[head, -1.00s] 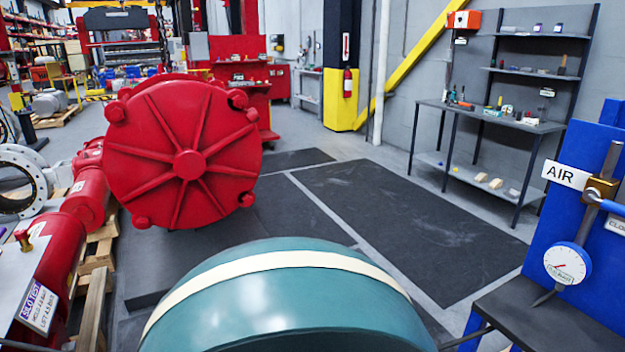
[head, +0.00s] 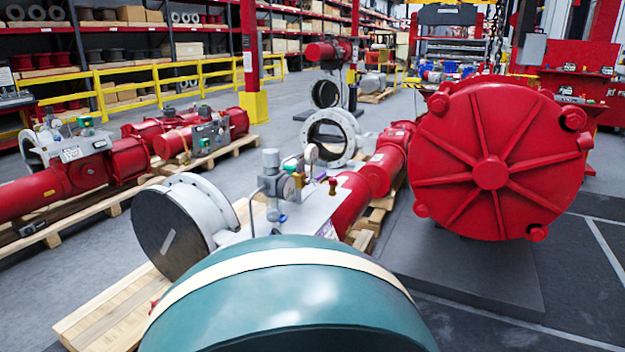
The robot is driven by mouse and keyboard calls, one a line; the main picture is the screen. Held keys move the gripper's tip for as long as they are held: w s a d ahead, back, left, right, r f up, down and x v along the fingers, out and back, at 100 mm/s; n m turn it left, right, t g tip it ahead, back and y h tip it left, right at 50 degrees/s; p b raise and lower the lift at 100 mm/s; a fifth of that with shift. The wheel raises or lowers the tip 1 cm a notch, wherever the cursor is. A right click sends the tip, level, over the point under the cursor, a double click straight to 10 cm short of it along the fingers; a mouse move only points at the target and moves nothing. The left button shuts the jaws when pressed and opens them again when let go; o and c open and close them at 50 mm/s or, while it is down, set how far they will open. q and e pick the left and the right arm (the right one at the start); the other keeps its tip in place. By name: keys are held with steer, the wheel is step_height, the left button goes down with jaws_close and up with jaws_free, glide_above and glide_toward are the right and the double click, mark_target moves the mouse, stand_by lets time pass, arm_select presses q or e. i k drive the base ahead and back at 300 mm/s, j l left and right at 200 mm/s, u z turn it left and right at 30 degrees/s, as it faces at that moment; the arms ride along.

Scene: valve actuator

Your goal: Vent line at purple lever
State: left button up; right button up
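A red valve actuator lies on wooden pallets in the middle, with a large ribbed red end cap (head: 490,172) at its right and a red cylinder (head: 385,170) leading to it. A grey control block with gauges (head: 280,185) stands on its pale plate, with a brass-coloured fitting (head: 332,187) beside it. Neither of my grippers is in view.
White flanged valve bodies (head: 180,225) and (head: 333,138) sit beside the actuator. More red actuators (head: 120,160) lie on pallets at the left. A yellow railing (head: 150,85) runs behind them. Grey floor (head: 225,165) is open between the pallet rows.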

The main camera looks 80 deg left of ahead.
mark_target(309, 181)
steer(key=u, duration=2.6)
steer(key=i+l+u, duration=0.3)
steer(key=i+l, duration=0.7)
